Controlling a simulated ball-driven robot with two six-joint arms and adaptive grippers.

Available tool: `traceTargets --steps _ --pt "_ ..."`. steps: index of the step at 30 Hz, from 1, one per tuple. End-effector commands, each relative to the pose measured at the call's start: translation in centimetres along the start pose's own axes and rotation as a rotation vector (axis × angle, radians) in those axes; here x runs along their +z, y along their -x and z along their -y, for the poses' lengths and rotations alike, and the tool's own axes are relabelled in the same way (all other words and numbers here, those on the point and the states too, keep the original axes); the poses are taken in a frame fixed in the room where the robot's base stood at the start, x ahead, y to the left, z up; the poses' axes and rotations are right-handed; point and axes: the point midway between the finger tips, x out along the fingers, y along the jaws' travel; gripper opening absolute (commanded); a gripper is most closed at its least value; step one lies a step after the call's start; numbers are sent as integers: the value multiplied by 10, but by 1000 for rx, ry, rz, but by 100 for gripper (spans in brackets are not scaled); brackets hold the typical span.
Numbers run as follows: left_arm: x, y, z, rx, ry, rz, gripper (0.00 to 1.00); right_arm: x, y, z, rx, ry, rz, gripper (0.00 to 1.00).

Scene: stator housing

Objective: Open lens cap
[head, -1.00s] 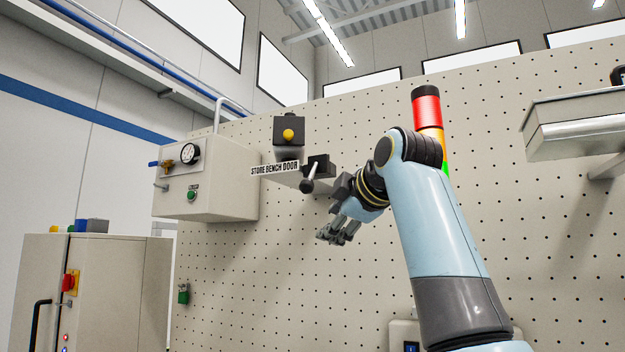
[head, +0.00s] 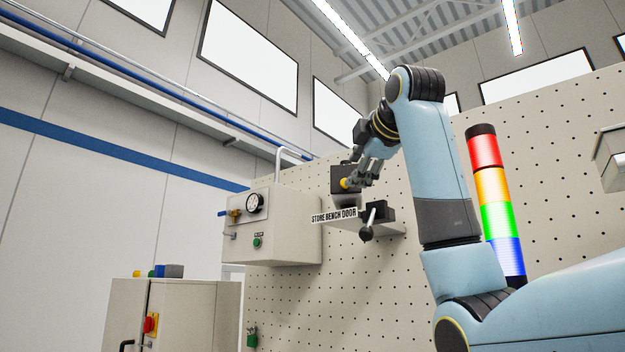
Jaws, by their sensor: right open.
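A black box (head: 338,174) with a round yellow piece (head: 344,184) on its front sits on a shelf-like mount on the pegboard wall. I cannot tell for sure whether the yellow piece is the lens cap. My right gripper (head: 357,178) is open, with its fingers right beside the yellow piece and partly covering the box. I cannot tell whether the fingers touch it. My left gripper is not in view.
Below the box are a "STORE BENCH DOOR" label (head: 334,216) and a black lever with a ball knob (head: 367,233). A gauge box (head: 275,238) stands to the left. A lit stack light (head: 496,200) stands right of my arm. A cabinet (head: 180,315) is at lower left.

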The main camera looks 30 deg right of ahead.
Motion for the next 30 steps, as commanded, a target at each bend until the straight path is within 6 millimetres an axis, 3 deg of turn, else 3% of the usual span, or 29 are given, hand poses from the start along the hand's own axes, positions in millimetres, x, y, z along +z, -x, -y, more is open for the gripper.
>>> traceTargets --steps 4,7,21,30 --pt "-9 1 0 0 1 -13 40 11 7 -16 27 -3 19 46" --pt "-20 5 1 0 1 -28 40 11 2 -19 30 -4 19 46" --pt "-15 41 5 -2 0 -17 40 12 -82 -23 28 -4 18 46" --pt "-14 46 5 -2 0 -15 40 12 -100 -21 31 -4 18 46"
